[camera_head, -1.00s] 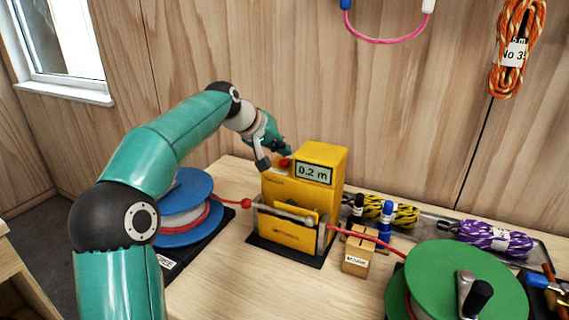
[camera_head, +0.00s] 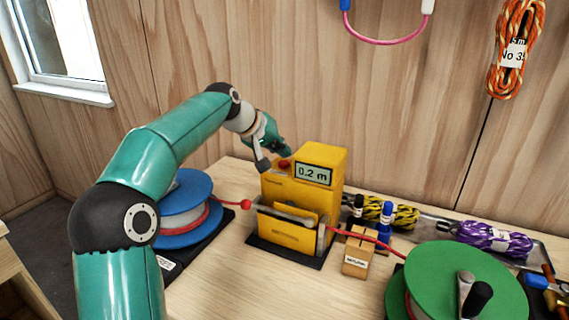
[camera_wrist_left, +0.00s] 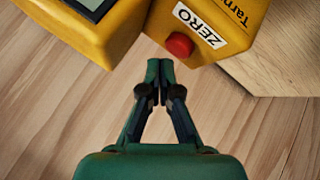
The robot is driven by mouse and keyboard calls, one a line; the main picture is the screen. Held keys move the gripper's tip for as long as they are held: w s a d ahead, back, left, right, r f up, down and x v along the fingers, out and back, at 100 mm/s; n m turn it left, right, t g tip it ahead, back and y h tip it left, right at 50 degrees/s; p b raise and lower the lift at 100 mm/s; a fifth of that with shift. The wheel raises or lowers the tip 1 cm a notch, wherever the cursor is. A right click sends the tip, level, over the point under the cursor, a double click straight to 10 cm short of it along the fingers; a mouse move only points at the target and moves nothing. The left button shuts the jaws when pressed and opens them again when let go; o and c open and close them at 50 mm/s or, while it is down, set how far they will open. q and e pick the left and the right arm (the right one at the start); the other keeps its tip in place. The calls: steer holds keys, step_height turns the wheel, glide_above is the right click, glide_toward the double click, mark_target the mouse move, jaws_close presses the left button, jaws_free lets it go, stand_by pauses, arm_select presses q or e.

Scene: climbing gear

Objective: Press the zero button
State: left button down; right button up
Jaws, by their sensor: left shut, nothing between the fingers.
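The yellow measuring device (camera_head: 318,180) stands on the bench with its display reading 0.2 m. Its red zero button (camera_head: 285,164) sits on the lower ledge left of the display. In the left wrist view the red button (camera_wrist_left: 179,45) is beside a white ZERO label (camera_wrist_left: 201,25). My left gripper (camera_wrist_left: 159,64) is shut and empty, its tips just below and left of the button in that view, and they look apart from it. In the head view the left gripper (camera_head: 287,151) is behind and above the button. My right gripper is not in view.
A blue spool (camera_head: 184,205) stands left of the device and a green spool (camera_head: 450,280) with a crank at front right. A red cord runs through the device. A small wooden block with markers (camera_head: 358,258) and rope bundles (camera_head: 495,237) lie to the right.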

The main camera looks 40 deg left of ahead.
mark_target(282, 163)
arm_select(q)
steer(key=shift+f, duration=0.15)
steer(key=shift+f, duration=0.25)
steer(key=shift+f+b, duration=0.45)
steer(key=shift+b, duration=0.1)
stand_by(0.5)
steer(key=shift+r, duration=0.1)
steer(key=shift+r+p, duration=0.75)
steer(key=shift+p, duration=0.15)
steer(key=shift+r, duration=0.1)
step_height(282, 163, up, 5)
steer(key=p, duration=0.5)
stand_by(0.8)
